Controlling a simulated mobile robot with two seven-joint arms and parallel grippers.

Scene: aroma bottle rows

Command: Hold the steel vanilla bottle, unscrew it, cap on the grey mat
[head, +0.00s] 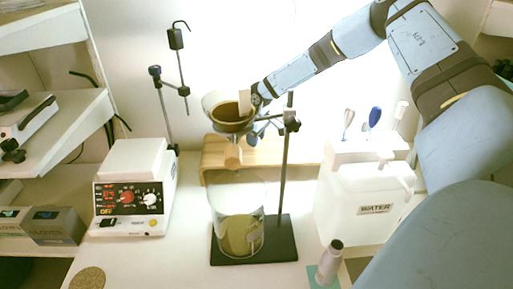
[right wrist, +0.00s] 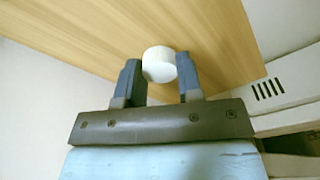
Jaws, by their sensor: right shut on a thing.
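My right arm reaches in from the right in the head view. My right gripper (head: 258,95) is at the back, just behind and right of the glass funnel, which partly hides it. In the right wrist view the right gripper (right wrist: 160,80) is shut on a small white round thing (right wrist: 158,62), seen over a wooden surface. I cannot tell whether it is a cap or a bottle. A small grey bottle with a dark top (head: 329,263) stands at the front on a teal mat (head: 313,277); no label is readable. I cannot make out a grey mat. My left gripper is not in view.
A ring stand (head: 285,170) holds the funnel (head: 229,113) over a glass beaker (head: 240,195). A wooden board or shelf (head: 215,158) stands behind. A white control box (head: 130,190) is left, a white WATER container (head: 350,195) right, a cork disc (head: 88,278) front left.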

